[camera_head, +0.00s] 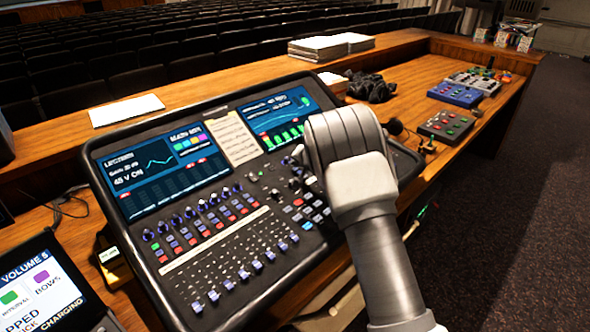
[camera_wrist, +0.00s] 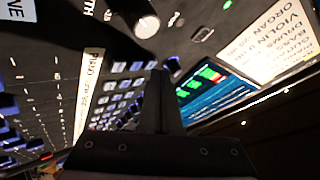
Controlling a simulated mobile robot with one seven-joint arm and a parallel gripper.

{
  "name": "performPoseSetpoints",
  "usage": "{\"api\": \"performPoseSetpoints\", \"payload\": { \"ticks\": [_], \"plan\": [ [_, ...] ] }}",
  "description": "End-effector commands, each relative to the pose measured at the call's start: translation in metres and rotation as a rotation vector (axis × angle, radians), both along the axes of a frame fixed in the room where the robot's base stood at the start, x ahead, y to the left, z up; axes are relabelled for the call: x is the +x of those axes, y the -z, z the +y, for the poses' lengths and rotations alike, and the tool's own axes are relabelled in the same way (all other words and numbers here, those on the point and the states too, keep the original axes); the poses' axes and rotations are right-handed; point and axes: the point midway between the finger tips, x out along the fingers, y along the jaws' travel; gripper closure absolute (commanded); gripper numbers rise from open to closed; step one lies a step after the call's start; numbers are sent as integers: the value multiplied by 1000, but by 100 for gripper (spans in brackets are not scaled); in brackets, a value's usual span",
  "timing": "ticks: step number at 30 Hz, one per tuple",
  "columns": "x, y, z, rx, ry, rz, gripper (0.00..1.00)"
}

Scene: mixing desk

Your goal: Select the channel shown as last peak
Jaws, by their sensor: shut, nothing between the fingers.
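The mixing console (camera_head: 240,262) stands tilted on the wooden desk. Its left screen (camera_head: 160,165) reads "LECTERN", "48 V ON" and "MAIN MIX"; the smaller text is too small to read. Its right screen (camera_head: 275,115) shows a curve and green bars, partly behind my arm. Rows of knobs, red and blue buttons (camera_head: 205,233) and faders (camera_head: 240,275) lie below the left screen. My gripper (camera_wrist: 157,75) is shut and empty, over the console panel in the wrist view; in the head view my arm hides it. I cannot tell whether it touches a control.
A handwritten list (camera_head: 235,138) lies between the screens; in the wrist view it (camera_wrist: 272,40) names violin and organ. A tablet (camera_head: 45,285) reading "VOLUME 5" stands at lower left. Pedal boxes (camera_head: 445,126) and a dark cable heap (camera_head: 368,86) sit right. White paper (camera_head: 126,110) lies behind.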

Motion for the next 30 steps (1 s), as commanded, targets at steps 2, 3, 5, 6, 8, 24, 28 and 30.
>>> {"api": "performPoseSetpoints", "payload": {
  "ticks": [2,3,5,6,8,24,28,30],
  "plan": [
    [0,1,0,0,0,0,100],
    [0,1,0,0,0,0,100],
    [0,2,0,0,0,0,100],
    [0,2,0,0,0,0,100],
    [0,2,0,0,0,0,100],
    [0,6,1,0,0,0,100],
    [0,7,1,0,0,0,100],
    [1,8,1,0,0,0,100]
  ]
}}
